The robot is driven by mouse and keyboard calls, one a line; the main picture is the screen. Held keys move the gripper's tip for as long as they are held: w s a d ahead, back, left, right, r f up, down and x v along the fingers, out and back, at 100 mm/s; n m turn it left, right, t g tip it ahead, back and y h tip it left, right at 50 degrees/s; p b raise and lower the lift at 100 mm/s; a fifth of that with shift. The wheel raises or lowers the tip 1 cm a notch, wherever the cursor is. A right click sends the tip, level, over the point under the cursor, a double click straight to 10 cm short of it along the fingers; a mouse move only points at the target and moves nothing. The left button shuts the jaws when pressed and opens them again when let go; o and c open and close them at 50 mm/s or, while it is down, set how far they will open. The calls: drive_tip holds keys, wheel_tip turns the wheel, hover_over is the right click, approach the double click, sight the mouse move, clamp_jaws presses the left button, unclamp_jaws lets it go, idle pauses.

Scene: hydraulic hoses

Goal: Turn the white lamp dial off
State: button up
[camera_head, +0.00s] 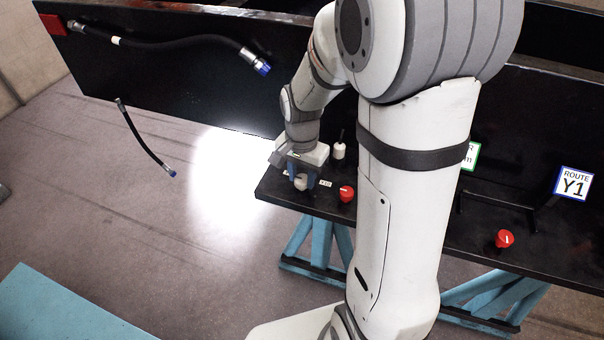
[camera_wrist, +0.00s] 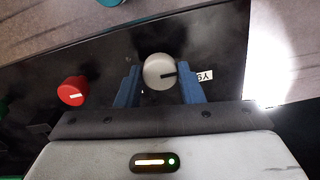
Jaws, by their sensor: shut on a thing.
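The white lamp dial (camera_wrist: 159,71) is a round pale knob with a dark pointer line, on the black panel. In the wrist view its line points right, toward a small white label (camera_wrist: 204,77). My gripper (camera_wrist: 158,88) has its two blue fingers on either side of the dial, shut on it. In the head view the dial (camera_head: 301,183) shows between the fingers of my gripper (camera_head: 302,178) at the left end of the black bench. The contact points are hard to make out.
A red dial (camera_head: 346,193) stands just right of the white one; another red dial (camera_head: 504,238) is farther right. A white knob with a dark stem (camera_head: 338,150) stands behind. A bright light patch (camera_head: 235,185) lies on the floor.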

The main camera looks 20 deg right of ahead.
drive_tip(key=shift+c, duration=1.2)
drive_tip(key=n+b, duration=0.2)
drive_tip(key=n, duration=0.2)
drive_tip(key=n+b, duration=0.1)
drive_tip(key=n, duration=0.3)
drive_tip(key=shift+n, duration=0.3)
drive_tip(key=o, duration=1)
